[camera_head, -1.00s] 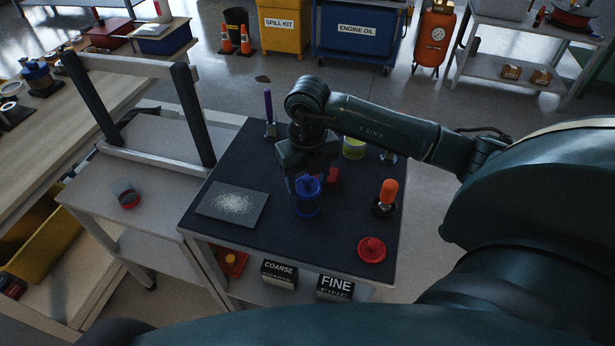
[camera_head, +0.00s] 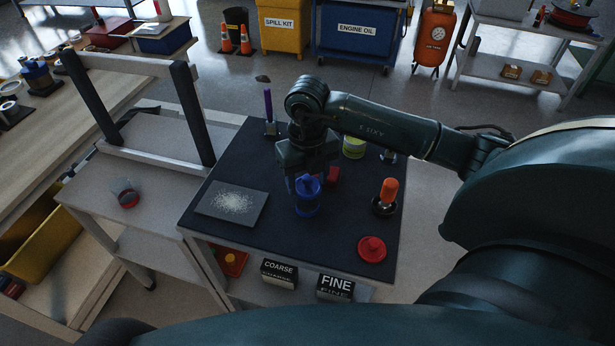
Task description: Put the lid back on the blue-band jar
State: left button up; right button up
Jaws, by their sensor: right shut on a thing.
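The blue-band jar (camera_head: 307,208) stands upright on the dark top of the small work table. The blue lid (camera_head: 308,184) with its knob is at the jar's mouth, and I cannot tell whether it is fully seated. My right gripper (camera_head: 308,171) comes down from above and is shut on the blue lid; its fingers partly hide the knob. My left gripper is not in view.
A red lid (camera_head: 372,249) lies near the front right edge. An orange-handled tool (camera_head: 388,190) stands right of the jar, a red object (camera_head: 333,174) close behind it. A powdery grey plate (camera_head: 233,203) lies left. A red-banded jar (camera_head: 128,197) stands on the left table.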

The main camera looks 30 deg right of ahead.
jog(key=o, duration=1.5)
jog(key=shift+c, duration=0.2)
jog(key=shift+r, duration=0.1)
jog(key=shift+r+p, duration=2.5)
jog(key=shift+r, duration=0.95)
jog(key=shift+c, duration=0.3)
